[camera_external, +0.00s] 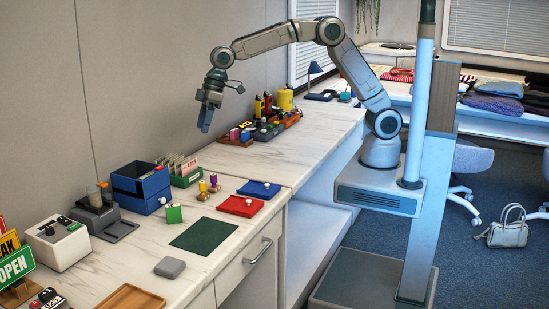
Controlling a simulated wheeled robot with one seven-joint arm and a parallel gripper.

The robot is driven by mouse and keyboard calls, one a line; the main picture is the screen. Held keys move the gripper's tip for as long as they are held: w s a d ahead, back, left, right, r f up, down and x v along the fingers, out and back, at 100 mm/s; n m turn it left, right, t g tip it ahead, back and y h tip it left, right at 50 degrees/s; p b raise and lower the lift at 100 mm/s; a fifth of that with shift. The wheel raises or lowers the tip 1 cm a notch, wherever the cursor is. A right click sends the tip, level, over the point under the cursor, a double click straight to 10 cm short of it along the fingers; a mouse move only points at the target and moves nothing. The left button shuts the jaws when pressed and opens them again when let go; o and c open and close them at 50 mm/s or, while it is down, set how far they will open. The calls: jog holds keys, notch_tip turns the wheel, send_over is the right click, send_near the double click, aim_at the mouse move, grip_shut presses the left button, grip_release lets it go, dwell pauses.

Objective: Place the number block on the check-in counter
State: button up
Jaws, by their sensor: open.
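The check-in counter is probably the white marble-look top (145,245) running along the wall. A small dark block with red parts and white digits (50,299), possibly the number block, sits at the bottom left and is cut off by the picture edge. My gripper (206,126) is open and points down above the counter by the wall. It is well apart from both blocks, and nothing shows between its fingers.
Blue drawers (140,188), a grey device (103,217) and a white box (60,242) line the wall. Red (240,206) and blue (258,188) trays lie near the front edge. A dark green mat (204,235) is bare. Wooden racks of stampers (262,128) stand farther back.

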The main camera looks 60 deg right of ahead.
jog(key=n+g+y, duration=0.1)
jog(key=n, duration=0.1)
send_near(172, 205)
jog(key=x, duration=0.4)
jog(key=shift+a+f, duration=0.15)
jog(key=shift+f, duration=0.15)
jog(key=shift+p+x, duration=0.8)
jog(key=shift+x, duration=2)
grip_shut()
